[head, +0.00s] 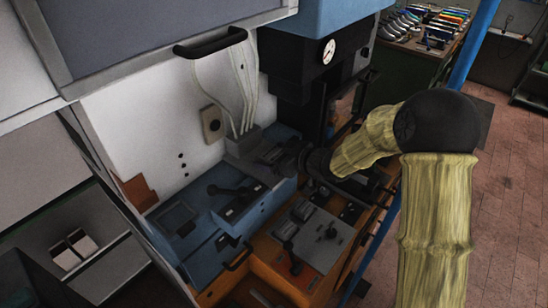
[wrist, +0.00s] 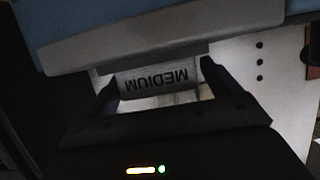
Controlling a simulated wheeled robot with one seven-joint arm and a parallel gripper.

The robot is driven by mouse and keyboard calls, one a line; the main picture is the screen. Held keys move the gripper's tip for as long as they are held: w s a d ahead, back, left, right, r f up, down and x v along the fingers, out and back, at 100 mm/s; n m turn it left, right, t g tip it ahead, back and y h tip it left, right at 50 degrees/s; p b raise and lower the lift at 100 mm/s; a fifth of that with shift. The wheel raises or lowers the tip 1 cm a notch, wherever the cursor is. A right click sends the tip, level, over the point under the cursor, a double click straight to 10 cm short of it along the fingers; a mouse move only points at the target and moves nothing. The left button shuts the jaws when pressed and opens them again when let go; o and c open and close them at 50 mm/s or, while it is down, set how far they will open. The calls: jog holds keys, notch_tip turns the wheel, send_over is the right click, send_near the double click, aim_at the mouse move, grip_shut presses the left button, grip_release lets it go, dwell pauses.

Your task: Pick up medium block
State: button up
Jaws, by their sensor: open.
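The medium block (wrist: 155,80) shows in the wrist view as a grey block with the word MEDIUM on its face, upside down in the picture. My gripper (wrist: 158,88) is open, with one dark finger at each side of the block. I cannot tell whether the fingers touch it. In the head view my arm in its yellowish sleeve reaches to the press, and my gripper is hidden or too dark to make out there. I cannot pick out the block in the head view.
The press (head: 312,60) has a blue top and a round gauge (head: 328,51). A blue housing (head: 230,190) and an orange-brown control panel (head: 310,240) with levers stand close by. A blue pole (head: 474,45) rises at the right. Brick floor (head: 505,230) is open at the right.

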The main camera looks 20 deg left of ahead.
aim_at(273, 154)
jog(key=c, duration=1.3)
jog(key=shift+r, duration=0.1)
notch_tip(273, 154, up, 10)
jog(key=shift+b, duration=0.35)
jog(key=shift+s+a, duration=0.1)
